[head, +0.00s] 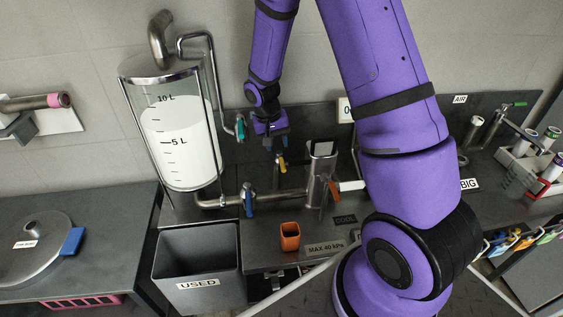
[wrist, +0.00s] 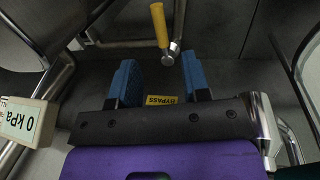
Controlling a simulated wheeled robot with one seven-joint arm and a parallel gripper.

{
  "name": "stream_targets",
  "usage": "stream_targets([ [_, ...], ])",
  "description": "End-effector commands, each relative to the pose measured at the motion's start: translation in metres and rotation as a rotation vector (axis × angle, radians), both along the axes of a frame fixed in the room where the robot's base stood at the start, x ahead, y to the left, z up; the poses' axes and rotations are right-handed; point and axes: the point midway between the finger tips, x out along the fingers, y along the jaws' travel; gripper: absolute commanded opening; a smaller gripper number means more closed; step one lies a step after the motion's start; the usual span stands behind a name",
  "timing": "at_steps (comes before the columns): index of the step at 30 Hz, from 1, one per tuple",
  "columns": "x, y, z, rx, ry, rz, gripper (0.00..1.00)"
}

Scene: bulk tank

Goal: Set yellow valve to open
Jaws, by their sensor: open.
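The yellow valve handle (head: 281,164) is in the middle of the head view, on the pipework between the glass tank and a square metal funnel. In the wrist view the yellow handle (wrist: 159,25) stands at top centre, joined at its lower end to a metal pivot on a thin pipe. My gripper (head: 272,141) is just above the handle in the head view. In the wrist view my gripper (wrist: 159,78) has its two blue fingers wide apart with nothing between them. The handle shows beyond the fingertips, in line with the gap, and appears not touched.
A BYPASS label (wrist: 162,100) shows between the fingers. The clear tank (head: 175,130) holds white liquid left of my gripper. A 0 kPa gauge (wrist: 30,120) is at left.

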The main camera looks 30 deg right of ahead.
Motion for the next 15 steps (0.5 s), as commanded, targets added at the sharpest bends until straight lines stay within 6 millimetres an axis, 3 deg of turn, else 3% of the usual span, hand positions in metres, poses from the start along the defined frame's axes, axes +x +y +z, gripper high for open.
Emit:
stream_targets([
  [9,-0.005,-0.01,-0.056,0.001,0.004,-0.001,0.43],
  [15,-0.006,-0.014,-0.075,0.0,0.002,-0.001,0.43],
])
